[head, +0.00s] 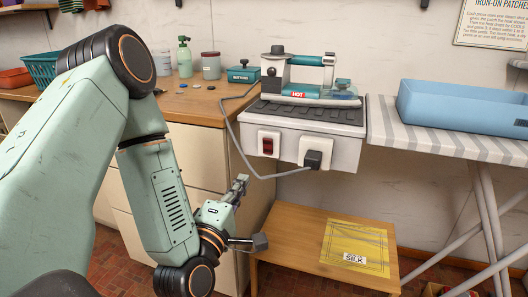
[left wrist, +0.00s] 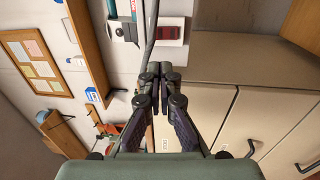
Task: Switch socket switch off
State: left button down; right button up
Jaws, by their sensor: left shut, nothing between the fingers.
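The socket switch (head: 267,144) is a red rocker in a white plate on the front of the white box (head: 345,152) under the iron. In the left wrist view the red switch (left wrist: 170,32) shows just beyond my fingertips. I cannot tell which way the rocker is tipped. My left gripper (head: 241,184) is shut and empty, below and left of the switch and apart from it. Its closed fingers also show in the left wrist view (left wrist: 160,70). A black plug (head: 313,158) sits in the socket right of the switch. My right gripper is not in view.
An iron (head: 300,78) labelled HOT rests on the box. Its grey cord (head: 240,145) loops down left of the switch to the plug. A low wooden table (head: 290,245) with a yellow packet (head: 355,247) stands below. A blue tub (head: 460,105) sits on the ironing board.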

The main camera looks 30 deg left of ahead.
pick_arm(q)
jog(key=shift+w, duration=0.15)
send_near(267, 143)
jog(key=x, duration=0.6)
jog(key=shift+w, duration=0.4)
jog(key=shift+w+a+r+p, duration=0.1)
jog(key=shift+w+r+p, duration=0.25)
jog(key=shift+p, duration=0.3)
jog(key=shift+f, duration=0.2)
jog(key=shift+s+g, duration=0.1)
jog(key=shift+g, duration=0.2)
